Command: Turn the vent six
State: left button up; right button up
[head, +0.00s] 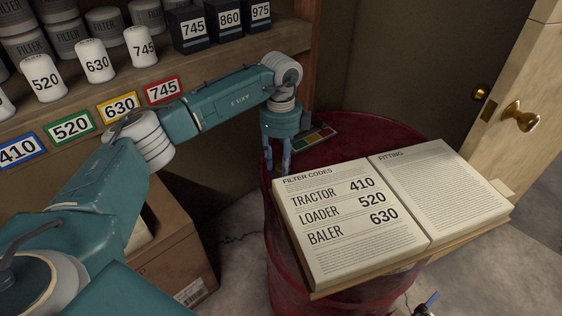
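No part I can make out as a vent or a six shows in the head view. My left gripper (277,168) points down over the left rim of a dark red drum (284,262), just left of an open book (345,228). Its two fingers are apart with a narrow gap and nothing visible between them. Whether the fingertips touch the drum or book is unclear. The book's left page reads tractor 410, loader 520, baler 630; its right page is headed "Fitting".
A shelf (215,72) at upper left holds white and black numbered filters above coloured labels. A cardboard box (178,262) stands left of the drum. A wooden door (520,100) stands at right.

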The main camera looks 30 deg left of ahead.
aim_at(281, 166)
pick_arm(q)
notch_tip(281, 166, up, 12)
dwell(0.6)
